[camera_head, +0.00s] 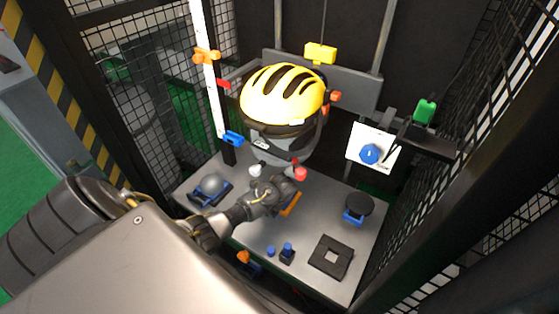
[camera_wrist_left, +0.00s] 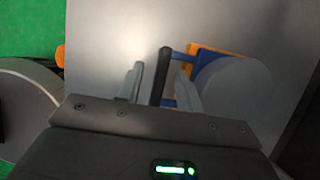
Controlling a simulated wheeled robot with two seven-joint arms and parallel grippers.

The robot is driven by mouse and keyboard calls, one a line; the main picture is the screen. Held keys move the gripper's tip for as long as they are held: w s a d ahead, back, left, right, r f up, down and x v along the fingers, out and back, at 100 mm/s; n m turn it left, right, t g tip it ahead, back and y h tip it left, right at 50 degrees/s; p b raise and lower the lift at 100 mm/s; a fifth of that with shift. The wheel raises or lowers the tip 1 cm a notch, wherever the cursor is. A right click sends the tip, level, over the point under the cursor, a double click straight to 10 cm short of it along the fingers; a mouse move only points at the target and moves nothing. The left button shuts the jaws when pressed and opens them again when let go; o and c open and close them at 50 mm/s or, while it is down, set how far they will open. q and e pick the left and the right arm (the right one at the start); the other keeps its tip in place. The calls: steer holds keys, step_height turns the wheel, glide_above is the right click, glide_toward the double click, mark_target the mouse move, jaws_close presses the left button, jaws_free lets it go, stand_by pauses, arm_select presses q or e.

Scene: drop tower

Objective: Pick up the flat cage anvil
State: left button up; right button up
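A grey round anvil on an orange holder (camera_head: 290,207) is mostly hidden by my left gripper in the head view. I take it for the flat cage anvil. In the left wrist view, the grey anvil (camera_wrist_left: 232,88) has blue arms leading to an upright-looking black handle bar (camera_wrist_left: 160,78). My left gripper (camera_head: 278,192) is over the table. Its two fingers (camera_wrist_left: 158,88) are apart in the left wrist view, with the handle bar showing between them. I cannot tell whether they touch it. My right gripper is not in view.
A grey dome anvil (camera_head: 211,184) stands left, and a black disc on a blue base (camera_head: 359,205) right. A black square frame (camera_head: 331,257) and small blue pieces (camera_head: 287,251) lie in front. A yellow helmet (camera_head: 282,93) hangs above. Mesh walls (camera_head: 130,62) enclose the table.

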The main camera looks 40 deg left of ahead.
arm_select(q)
steer(key=shift+c, duration=0.3)
jaws_close()
stand_by(1.1)
steer(key=shift+w, duration=0.1)
